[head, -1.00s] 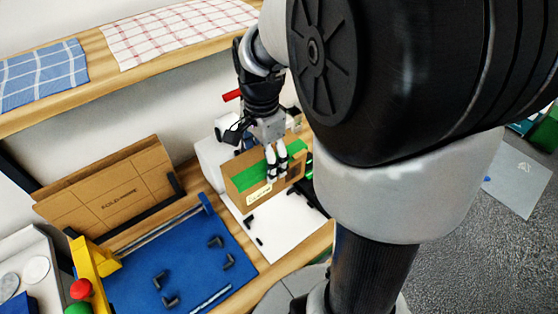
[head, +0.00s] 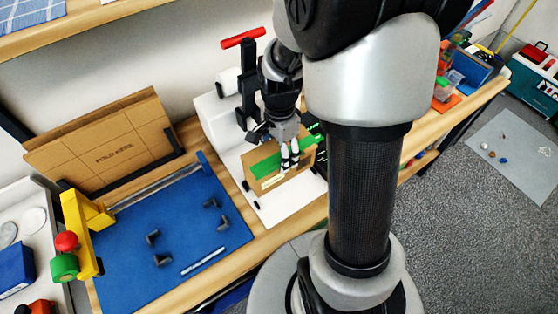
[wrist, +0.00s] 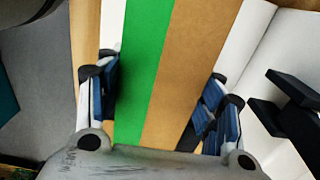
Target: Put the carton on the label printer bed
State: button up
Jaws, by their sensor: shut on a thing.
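The carton (head: 268,170) is a brown box with a green strip along its top. It is upright over the white label printer bed (head: 288,207) in the head view. I cannot tell whether its underside touches the bed. My gripper (head: 290,158) points down on the carton from above, with its fingers shut on its sides. In the wrist view the carton's brown and green top (wrist: 180,60) runs between the blue-padded fingers (wrist: 160,105). The far side of the bed is partly hidden by the carton and my arm.
A black post with a red handle (head: 243,38) rises behind the bed. A blue mat (head: 185,235) with small dark brackets lies to the left. A folded cardboard piece (head: 105,140) stands behind it. A yellow stand (head: 80,230) is at the mat's left edge.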

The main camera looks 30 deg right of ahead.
notch_tip(320, 180, down, 4)
jog(key=shift+f+b, duration=0.2)
jog(key=shift+b, duration=0.5)
jog(key=shift+r, duration=0.1)
jog(key=o, duration=1.4)
jog(key=shift+o, duration=0.2)
